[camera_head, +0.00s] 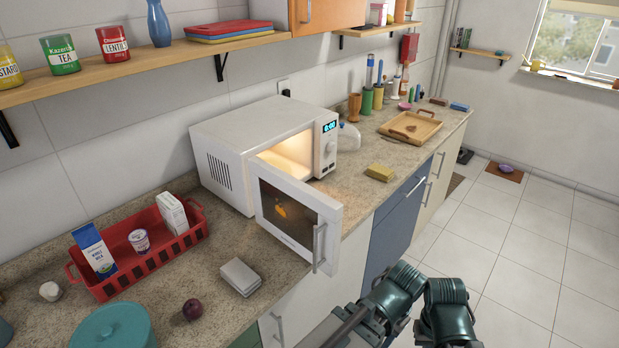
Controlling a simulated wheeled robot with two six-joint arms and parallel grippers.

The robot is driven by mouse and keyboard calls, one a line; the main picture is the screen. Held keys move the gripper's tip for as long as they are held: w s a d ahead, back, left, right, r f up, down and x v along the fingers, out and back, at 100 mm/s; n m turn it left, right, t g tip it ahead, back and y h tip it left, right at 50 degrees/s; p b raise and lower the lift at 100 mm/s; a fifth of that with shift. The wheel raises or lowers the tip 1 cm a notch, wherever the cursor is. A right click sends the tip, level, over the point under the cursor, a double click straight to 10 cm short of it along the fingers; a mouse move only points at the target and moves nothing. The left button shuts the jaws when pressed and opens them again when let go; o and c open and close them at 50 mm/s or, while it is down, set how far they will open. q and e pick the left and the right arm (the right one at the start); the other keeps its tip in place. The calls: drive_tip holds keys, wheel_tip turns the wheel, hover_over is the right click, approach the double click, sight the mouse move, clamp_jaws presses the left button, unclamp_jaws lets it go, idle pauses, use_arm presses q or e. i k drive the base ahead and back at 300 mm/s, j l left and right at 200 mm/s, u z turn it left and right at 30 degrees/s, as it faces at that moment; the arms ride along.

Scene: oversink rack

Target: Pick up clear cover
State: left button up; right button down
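A pale, rounded, partly see-through thing (348,137) stands on the counter just right of the microwave, partly hidden behind it. It may be the clear cover, but it is too small to be sure. The white microwave (235,130) has its door (296,215) swung open toward me and its inside is lit. An orange-yellow shape (281,211) shows at the door's dark window; I cannot tell what it is. Dark green links of my arms show at the bottom right, but neither gripper is in view.
A red basket (130,288) with cartons and a cup, a folded grey cloth (240,277), a plum (192,309) and a teal pot (112,328) stand left. A yellow sponge (380,173) and wooden tray (410,128) lie right. The open door juts over the counter edge.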

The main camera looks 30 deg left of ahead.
sight(349, 137)
drive_tip(key=i+l, duration=0.35)
drive_tip(key=i, duration=0.2)
drive_tip(key=i+l, duration=0.35)
drive_tip(key=i, duration=0.2)
drive_tip(key=i+l, duration=0.35)
drive_tip(key=i, duration=0.2)
drive_tip(key=i+l, duration=0.4)
drive_tip(key=i, duration=0.15)
drive_tip(key=i+u, duration=0.1)
drive_tip(key=u, duration=0.2)
drive_tip(key=i+l+u, duration=0.1)
drive_tip(key=u, duration=1)
